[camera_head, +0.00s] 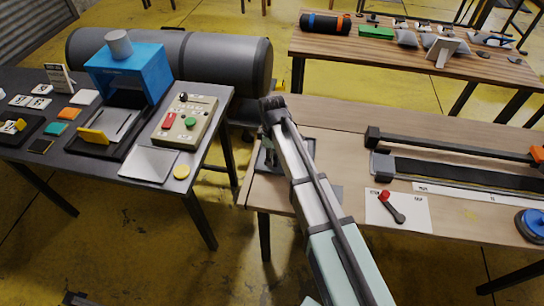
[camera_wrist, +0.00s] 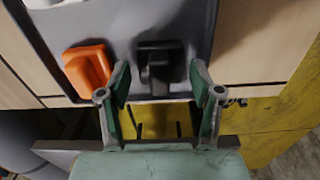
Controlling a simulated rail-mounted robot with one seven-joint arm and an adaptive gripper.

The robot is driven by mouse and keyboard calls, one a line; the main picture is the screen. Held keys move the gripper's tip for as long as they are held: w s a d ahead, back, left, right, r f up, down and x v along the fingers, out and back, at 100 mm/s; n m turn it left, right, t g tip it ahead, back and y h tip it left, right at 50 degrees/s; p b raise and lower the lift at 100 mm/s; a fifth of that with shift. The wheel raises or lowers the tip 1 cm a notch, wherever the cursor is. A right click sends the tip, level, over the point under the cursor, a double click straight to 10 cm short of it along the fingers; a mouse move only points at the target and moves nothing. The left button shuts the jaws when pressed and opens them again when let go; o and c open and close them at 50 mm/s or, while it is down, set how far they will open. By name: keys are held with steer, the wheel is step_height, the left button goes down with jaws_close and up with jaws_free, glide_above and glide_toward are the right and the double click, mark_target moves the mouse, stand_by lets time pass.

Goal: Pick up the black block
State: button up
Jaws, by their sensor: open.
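The black block (camera_wrist: 160,62) lies on a grey tray (camera_wrist: 120,22) in the wrist view. It stands near the tray's edge. My gripper (camera_wrist: 159,75) is open, with its green-padded fingers apart and the block between or just beyond the fingertips. I cannot tell how far above the tray the fingertips are. In the head view my gripper (camera_head: 268,145) hangs over the left end of the right-hand wooden table, and the block is hidden there by my arm.
An orange block (camera_wrist: 88,68) lies close by, left of the black block. A white object (camera_wrist: 50,3) shows at the top edge. The wooden table (camera_head: 345,150) also bears a white card with a red-knobbed lever (camera_head: 392,207). A dark table (camera_head: 60,95) with a blue machine stands left.

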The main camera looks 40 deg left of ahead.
steer(key=shift+f, duration=0.6)
steer(key=c, duration=0.9)
steer(key=shift+r, duration=0.2)
